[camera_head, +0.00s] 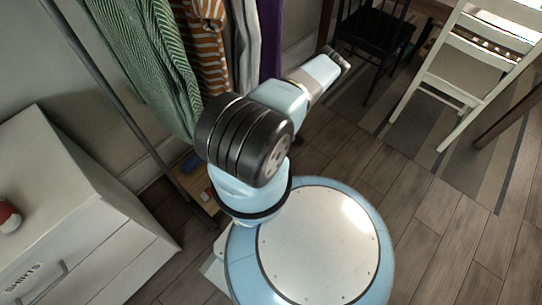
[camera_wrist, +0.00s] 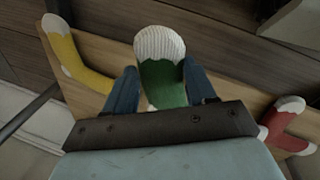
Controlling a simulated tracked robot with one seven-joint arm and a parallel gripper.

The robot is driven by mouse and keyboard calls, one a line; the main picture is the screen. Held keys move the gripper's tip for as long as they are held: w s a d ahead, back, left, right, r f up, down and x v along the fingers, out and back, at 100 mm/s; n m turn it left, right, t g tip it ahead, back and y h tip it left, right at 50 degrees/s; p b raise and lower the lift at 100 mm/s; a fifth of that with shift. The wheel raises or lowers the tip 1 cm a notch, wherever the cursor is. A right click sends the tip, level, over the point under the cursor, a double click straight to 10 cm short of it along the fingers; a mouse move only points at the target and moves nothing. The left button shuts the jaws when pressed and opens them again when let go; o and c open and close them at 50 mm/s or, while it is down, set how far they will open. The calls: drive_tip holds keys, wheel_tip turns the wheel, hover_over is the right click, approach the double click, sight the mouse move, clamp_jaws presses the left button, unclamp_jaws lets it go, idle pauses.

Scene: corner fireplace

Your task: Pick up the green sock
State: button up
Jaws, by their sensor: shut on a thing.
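The green sock (camera_wrist: 166,72) has a white ribbed cuff and lies in the middle of the wrist view. My gripper (camera_wrist: 163,82) has its two blue fingers on either side of the sock and is shut on it. The sock's lower end is hidden behind the dark gripper body. The sock is over a wooden board (camera_wrist: 100,62); I cannot tell whether it still touches it. In the head view I cannot make out the green sock, and my arm covers part of that area.
A yellow sock (camera_wrist: 72,52) lies left and a red sock (camera_wrist: 287,126) right on the board. Hanging clothes (camera_head: 150,60) and a rack post (camera_head: 100,80) stand near my arm. A white dresser (camera_head: 75,200) is at left, chairs (camera_head: 470,60) at upper right.

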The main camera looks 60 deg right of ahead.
drive_tip(key=s+a+r, duration=0.6)
drive_tip(key=s, duration=0.2)
drive_tip(key=shift+s+a+r, duration=0.15)
drive_tip(key=shift+s+a, duration=0.15)
drive_tip(key=shift+s, duration=0.1)
